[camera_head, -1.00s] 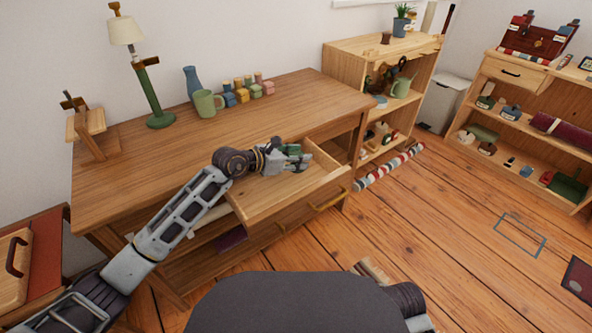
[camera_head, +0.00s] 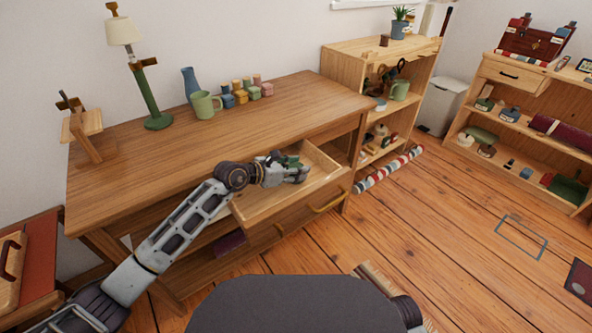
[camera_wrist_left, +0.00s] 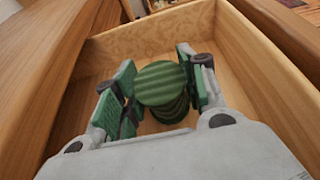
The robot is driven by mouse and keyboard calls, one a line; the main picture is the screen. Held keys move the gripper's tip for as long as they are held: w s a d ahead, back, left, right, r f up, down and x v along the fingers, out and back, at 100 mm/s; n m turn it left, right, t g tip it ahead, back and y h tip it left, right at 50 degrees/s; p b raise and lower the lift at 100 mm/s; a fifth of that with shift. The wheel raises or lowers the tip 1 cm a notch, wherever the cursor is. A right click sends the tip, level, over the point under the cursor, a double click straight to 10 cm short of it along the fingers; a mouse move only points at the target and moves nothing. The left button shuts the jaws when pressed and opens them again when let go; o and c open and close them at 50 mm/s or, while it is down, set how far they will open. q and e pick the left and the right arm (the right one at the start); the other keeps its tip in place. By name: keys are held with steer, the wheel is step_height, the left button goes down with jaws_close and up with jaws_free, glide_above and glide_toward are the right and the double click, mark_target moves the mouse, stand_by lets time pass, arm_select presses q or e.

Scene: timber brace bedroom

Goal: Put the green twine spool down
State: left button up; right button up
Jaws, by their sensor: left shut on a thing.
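The green twine spool (camera_wrist_left: 161,84) is between the two fingers of my left gripper in the left wrist view. Its round striped top faces the camera and its lower part shows below. My left gripper (camera_head: 296,171) is shut on it, inside or just above the open desk drawer (camera_head: 322,158). In the head view the gripper mostly hides the spool. I cannot tell whether the spool touches the drawer floor. My right gripper is not clearly in view.
The drawer walls stand close around the left gripper; its floor looks otherwise bare. The wooden desktop (camera_head: 180,150) holds a lamp (camera_head: 147,95), a green mug (camera_head: 205,104), a blue vase (camera_head: 191,82) and several small spools (camera_head: 240,94). A striped roll (camera_head: 388,169) lies on the floor.

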arm_select(q)
steer(key=shift+f, duration=0.15)
steer(key=o, duration=1)
arm_select(e)
steer(key=shift+f, duration=0.1)
arm_select(q)
steer(key=shift+r, duration=0.25)
arm_select(e)
steer(key=shift+r, duration=0.2)
arm_select(q)
steer(key=shift+p+v, duration=0.35)
steer(key=shift+v, duration=0.6)
steer(key=p+v, duration=0.1)
steer(key=v, duration=0.6)
steer(key=shift+p, duration=0.3)
steer(key=shift+v, duration=0.75)
steer(key=shift+s+a+r, duration=0.25)
steer(key=shift+s+a, duration=0.1)
steer(key=shift+a, duration=0.2)
arm_select(e)
step_height(320, 180, up, 6)
steer(key=d+g+h, duration=0.1)
steer(key=shift+s+d, duration=0.4)
